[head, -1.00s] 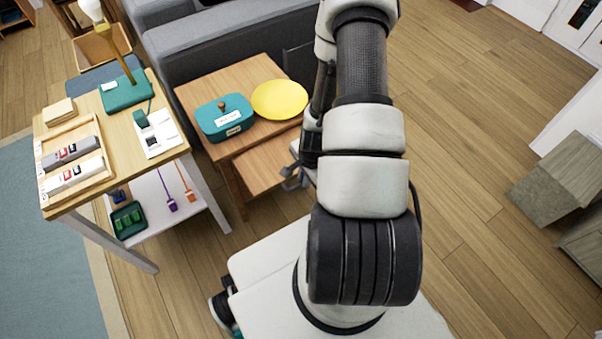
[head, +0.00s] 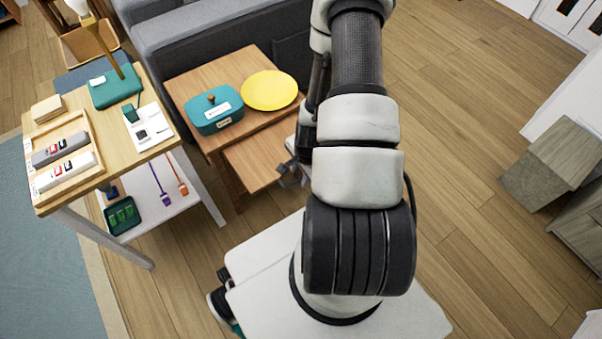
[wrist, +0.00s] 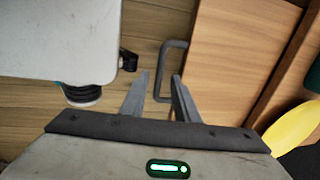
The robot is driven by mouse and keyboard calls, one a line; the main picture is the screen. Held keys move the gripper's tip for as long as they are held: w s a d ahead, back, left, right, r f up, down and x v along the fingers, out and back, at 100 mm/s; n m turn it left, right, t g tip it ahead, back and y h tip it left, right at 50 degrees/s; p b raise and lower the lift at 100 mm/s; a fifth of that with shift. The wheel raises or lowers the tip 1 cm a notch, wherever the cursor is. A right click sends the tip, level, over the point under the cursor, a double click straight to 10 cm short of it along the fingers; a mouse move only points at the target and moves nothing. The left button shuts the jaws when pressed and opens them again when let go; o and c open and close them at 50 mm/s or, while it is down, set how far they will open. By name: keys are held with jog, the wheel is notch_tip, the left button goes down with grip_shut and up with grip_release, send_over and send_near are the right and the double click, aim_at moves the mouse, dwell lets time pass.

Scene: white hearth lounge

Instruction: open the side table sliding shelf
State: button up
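The wooden side table (head: 190,85) stands left of my arm in the head view. Its sliding shelf (head: 262,158) sticks out from under the top toward my base; it fills the upper right of the wrist view (wrist: 235,60). The shelf's grey U-shaped handle (wrist: 172,44) is on its front edge. My gripper (wrist: 160,78) has its two fingers apart, one on each side of the handle bar, with a gap visible. In the head view my gripper (head: 290,174) is at the shelf front, partly hidden by my arm.
A teal lidded box (head: 213,114) and a yellow plate (head: 269,90) rest on the side table top. A taller desk (head: 105,160) with trays and a lamp stands to the left. A grey sofa (head: 200,35) is behind.

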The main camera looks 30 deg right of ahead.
jog(key=s+r+p, duration=0.3)
jog(key=r+p, duration=0.2)
jog(key=r, duration=1.2)
jog(key=shift+s, duration=0.1)
jog(key=shift+r, duration=0.1)
